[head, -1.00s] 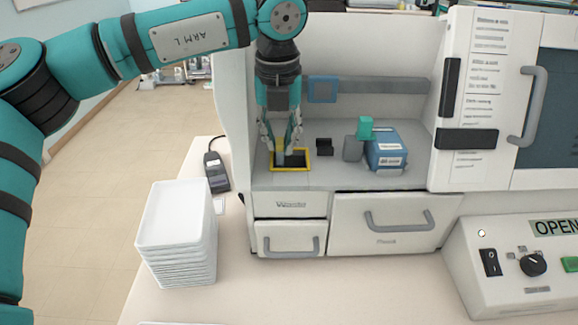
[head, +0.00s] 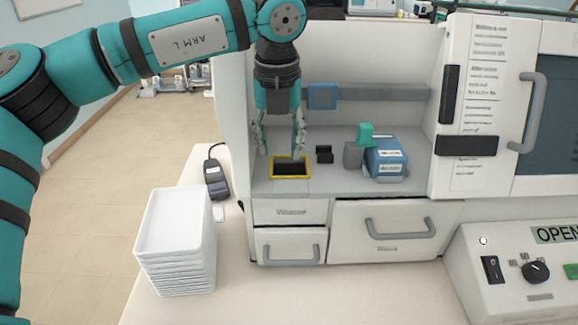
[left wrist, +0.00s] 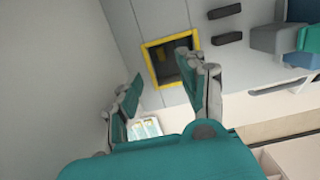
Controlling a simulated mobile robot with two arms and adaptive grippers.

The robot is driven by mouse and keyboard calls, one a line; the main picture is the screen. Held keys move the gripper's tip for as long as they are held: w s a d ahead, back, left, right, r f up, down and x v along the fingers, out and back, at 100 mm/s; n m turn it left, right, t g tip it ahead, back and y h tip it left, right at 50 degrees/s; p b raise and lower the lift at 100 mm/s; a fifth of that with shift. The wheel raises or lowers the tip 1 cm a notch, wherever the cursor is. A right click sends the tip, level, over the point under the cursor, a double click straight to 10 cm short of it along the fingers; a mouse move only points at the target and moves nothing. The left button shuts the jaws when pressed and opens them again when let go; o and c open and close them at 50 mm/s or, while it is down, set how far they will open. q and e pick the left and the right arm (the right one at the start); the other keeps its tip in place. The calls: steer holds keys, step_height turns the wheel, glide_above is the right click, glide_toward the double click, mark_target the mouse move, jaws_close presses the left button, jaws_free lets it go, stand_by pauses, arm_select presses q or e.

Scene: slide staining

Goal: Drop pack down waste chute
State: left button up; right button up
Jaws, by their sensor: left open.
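The waste chute is a dark square opening with a yellow rim (head: 291,177) in the cabinet floor. It also shows in the left wrist view (left wrist: 147,60), its opening dark inside. My left gripper (head: 281,150) points down just above the chute, fingers spread apart. In the left wrist view my gripper (left wrist: 160,72) is open, with its right finger overlapping the rim in the picture. No pack shows between the fingertips in the head view. A small pale patch with greenish marks shows low between the fingers in the wrist view; I cannot tell what it is.
Right of the chute stand a small black holder (head: 324,154), a grey block (head: 353,155) with a teal top, and a blue box (head: 386,158). The cabinet's left wall is close to my gripper. White stacked trays (head: 173,222) stand on the table in front.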

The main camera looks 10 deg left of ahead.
arm_select(q)
step_height(320, 180, up, 11)
steer(key=s, duration=0.1)
steer(key=shift+s+d+f, duration=0.15)
steer(key=shift+s+f, duration=0.05)
steer(key=shift+r, duration=0.1)
